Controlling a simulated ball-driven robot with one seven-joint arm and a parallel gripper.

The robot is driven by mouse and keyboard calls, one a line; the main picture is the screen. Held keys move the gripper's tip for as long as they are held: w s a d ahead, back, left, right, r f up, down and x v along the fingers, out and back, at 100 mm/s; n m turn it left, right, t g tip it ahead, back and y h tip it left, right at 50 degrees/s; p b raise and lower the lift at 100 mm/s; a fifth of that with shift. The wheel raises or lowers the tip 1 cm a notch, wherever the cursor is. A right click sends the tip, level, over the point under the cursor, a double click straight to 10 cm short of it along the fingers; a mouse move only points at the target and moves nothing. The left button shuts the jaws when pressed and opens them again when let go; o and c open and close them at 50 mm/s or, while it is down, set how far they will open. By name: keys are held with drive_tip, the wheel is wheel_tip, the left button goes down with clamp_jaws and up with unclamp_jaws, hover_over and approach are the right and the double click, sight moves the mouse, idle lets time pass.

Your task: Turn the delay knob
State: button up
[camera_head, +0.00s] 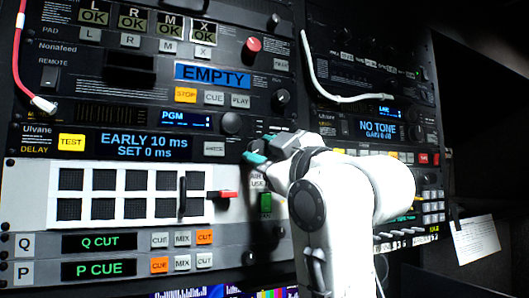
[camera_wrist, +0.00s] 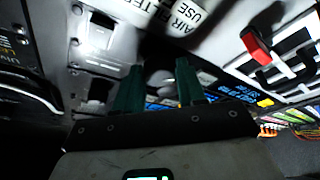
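The delay knob itself is not clearly seen; my gripper covers the right end of that unit. My gripper (camera_head: 262,147), with teal fingertips, is at the panel there. In the wrist view the two teal fingers (camera_wrist: 159,66) stand apart. A dim round shape (camera_wrist: 160,78) shows between them; I cannot tell whether it is the knob or whether the fingers touch it.
Another knob (camera_head: 232,123) sits just above, beside the PGM display (camera_head: 185,119). A red-handled slider (camera_head: 222,194) sticks out from the white panel below. A white cable (camera_head: 318,75) hangs at upper right, and a red one (camera_head: 22,60) at left.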

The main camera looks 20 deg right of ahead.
drive_tip(key=c, duration=0.6)
drive_tip(key=shift+m, duration=0.3)
drive_tip(key=m+h, duration=0.1)
drive_tip(key=m, duration=0.1)
drive_tip(key=m+t+h, duration=0.1)
drive_tip(key=m, duration=0.1)
drive_tip(key=m+b, duration=0.1)
drive_tip(key=m, duration=0.1)
drive_tip(key=shift+a+f+h, duration=0.15)
drive_tip(key=shift+a+h, duration=0.1)
drive_tip(key=shift+h, duration=0.15)
drive_tip(key=m+h, duration=0.1)
drive_tip(key=m, duration=0.1)
drive_tip(key=m+h, duration=0.1)
drive_tip(key=m, duration=0.2)
drive_tip(key=shift+a+h, duration=0.1)
drive_tip(key=shift+h, duration=0.3)
drive_tip(key=shift+m+h, duration=1.1)
drive_tip(key=shift+m, duration=1.6)
drive_tip(key=o, duration=1.1)
drive_tip(key=shift+c, duration=0.2)
